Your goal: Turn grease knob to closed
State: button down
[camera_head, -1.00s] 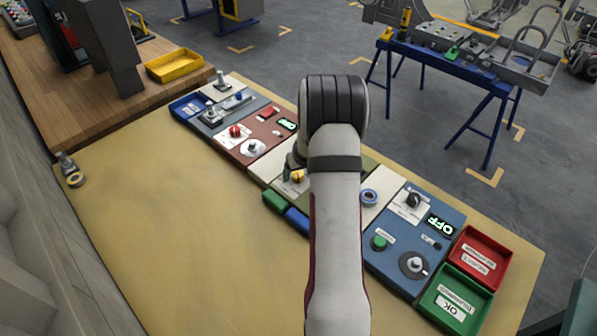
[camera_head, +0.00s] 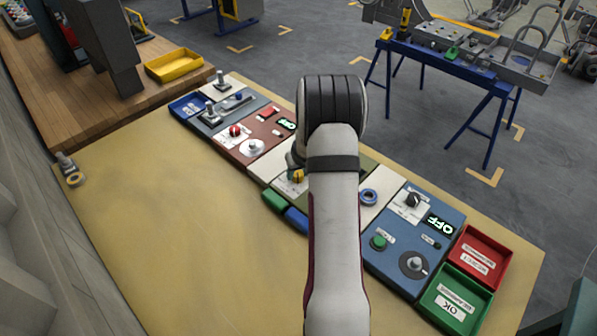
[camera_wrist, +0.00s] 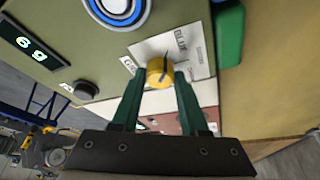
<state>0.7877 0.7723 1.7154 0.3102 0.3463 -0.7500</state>
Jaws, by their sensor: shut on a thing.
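The yellow grease knob (camera_wrist: 158,74) sits on a white label plate (camera_wrist: 185,48) on an olive-green panel (camera_wrist: 65,20). A dark pointer line runs across its face. My gripper (camera_wrist: 158,88) has its two green fingers on either side of the knob and is shut on it in the wrist view. In the head view the knob (camera_head: 297,176) shows beside my arm, which hides much of the olive panel. The lettering on the plate is partly hidden and too small to read fully.
Near the knob in the wrist view are a black knob (camera_wrist: 86,90), a display (camera_wrist: 30,42), a blue-ringed part (camera_wrist: 118,8) and a green bin (camera_wrist: 229,35). In the head view, red (camera_head: 481,230) and green (camera_head: 486,273) trays stand at the right.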

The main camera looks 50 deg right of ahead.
jog(key=m+g+h, duration=0.1)
jog(key=m, duration=0.3)
jog(key=shift+w+a, duration=0.15)
jog(key=m+g, duration=0.1)
jog(key=m, duration=0.1)
jog(key=m+h, duration=0.1)
jog(key=m, duration=0.2)
jog(key=shift+w+g, duration=0.1)
jog(key=shift+g, duration=0.3)
jog(key=shift+a+m, duration=0.1)
jog(key=shift+m, duration=0.2)
jog(key=shift+c, duration=2.1)
grip_release()
jog(key=v, duration=1.5)
jog(key=shift+a+r, duration=0.2)
jog(key=shift+r, duration=0.15)
